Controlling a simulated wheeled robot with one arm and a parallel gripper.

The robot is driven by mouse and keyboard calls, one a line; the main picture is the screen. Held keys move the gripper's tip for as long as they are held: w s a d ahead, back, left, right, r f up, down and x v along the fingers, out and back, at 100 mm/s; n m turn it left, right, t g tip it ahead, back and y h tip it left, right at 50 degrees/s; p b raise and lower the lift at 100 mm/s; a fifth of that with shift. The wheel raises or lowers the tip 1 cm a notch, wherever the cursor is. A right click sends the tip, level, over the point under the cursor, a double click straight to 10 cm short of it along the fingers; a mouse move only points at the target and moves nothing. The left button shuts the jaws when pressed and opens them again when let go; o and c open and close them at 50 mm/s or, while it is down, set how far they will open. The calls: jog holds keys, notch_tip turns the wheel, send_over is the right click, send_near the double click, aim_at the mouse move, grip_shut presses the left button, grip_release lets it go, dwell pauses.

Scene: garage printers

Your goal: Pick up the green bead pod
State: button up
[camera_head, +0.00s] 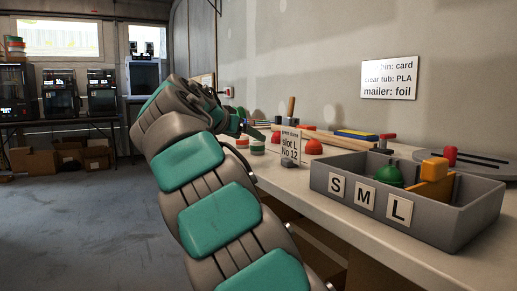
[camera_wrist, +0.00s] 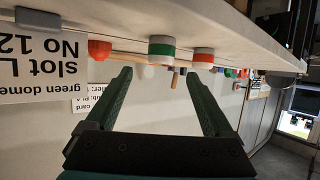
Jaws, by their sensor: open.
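A green dome (camera_head: 388,175) sits inside the grey divided bin on the bench, beside a yellow block; its lower part is hidden by the bin wall. A small white round pod with a green band (camera_head: 257,145) stands on the bench near my gripper; it also shows in the wrist view (camera_wrist: 162,48), which looks upside down. I cannot tell which of these is the green bead pod. My gripper (camera_wrist: 157,77) is open and empty, its fingers pointing along the bench towards the small pods. In the head view my arm partly hides it.
The grey bin (camera_head: 455,222) bears S, M and L labels. A card reading "slot L No 12" (camera_head: 290,145) stands on the bench, with a red dome (camera_head: 313,147) beside it. A red-banded white pod (camera_wrist: 203,55) stands beside the green-banded one. The floor (camera_head: 70,220) at left is clear.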

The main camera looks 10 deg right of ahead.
aim_at(254, 141)
jog(key=x, duration=0.4)
jog(key=shift+w+d+f, duration=0.1)
jog(key=shift+w+f, duration=0.15)
jog(key=shift+f, duration=0.15)
jog(key=shift+c, duration=0.3)
grip_shut()
